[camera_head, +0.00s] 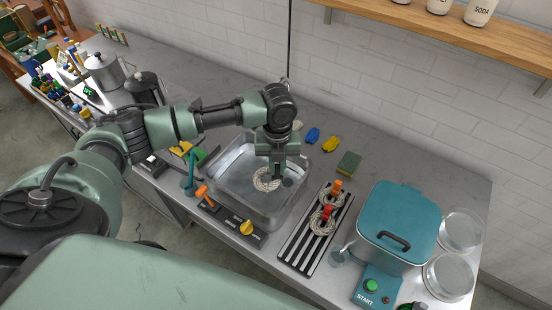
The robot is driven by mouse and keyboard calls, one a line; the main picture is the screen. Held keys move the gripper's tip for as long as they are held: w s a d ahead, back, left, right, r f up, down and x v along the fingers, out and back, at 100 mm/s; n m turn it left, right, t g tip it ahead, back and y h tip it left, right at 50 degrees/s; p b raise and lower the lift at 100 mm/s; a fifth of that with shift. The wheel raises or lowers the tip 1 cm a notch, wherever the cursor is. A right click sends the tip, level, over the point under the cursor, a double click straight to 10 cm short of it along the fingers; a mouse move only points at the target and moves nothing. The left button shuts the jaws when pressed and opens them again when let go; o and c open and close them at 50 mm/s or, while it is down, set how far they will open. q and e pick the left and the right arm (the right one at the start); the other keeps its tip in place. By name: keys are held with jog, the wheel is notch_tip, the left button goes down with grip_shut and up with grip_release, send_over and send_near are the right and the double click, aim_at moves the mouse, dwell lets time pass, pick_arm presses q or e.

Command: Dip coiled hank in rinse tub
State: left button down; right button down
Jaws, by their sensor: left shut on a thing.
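A cream coiled hank (263,184) is at my left gripper (276,175), which points down inside the metal rinse tub (230,208). The gripper is shut on the hank, and its fingers cover part of the coil's right side. The hank is low within the tub's walls; I cannot tell whether it touches the water or the bottom. My right gripper is not in view.
Right of the tub, a striped rack (294,250) carries coiled hanks with orange and red tags. A teal lidded pot (397,215) and glass dishes (460,231) stand farther right. Metal pots (104,72) stand at left.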

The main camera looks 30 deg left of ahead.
pick_arm(q)
jog(key=f, duration=0.3)
jog(key=shift+a+f, duration=0.2)
jog(key=shift+f, duration=0.2)
jog(key=shift+f+b, duration=4.75)
jog(key=shift+b, duration=0.3)
jog(key=shift+p, duration=0.35)
jog(key=shift+w+f, duration=0.15)
jog(key=shift+w+a+f+b, duration=0.3)
jog(key=shift+w+b, duration=0.15)
jog(key=shift+w, duration=0.05)
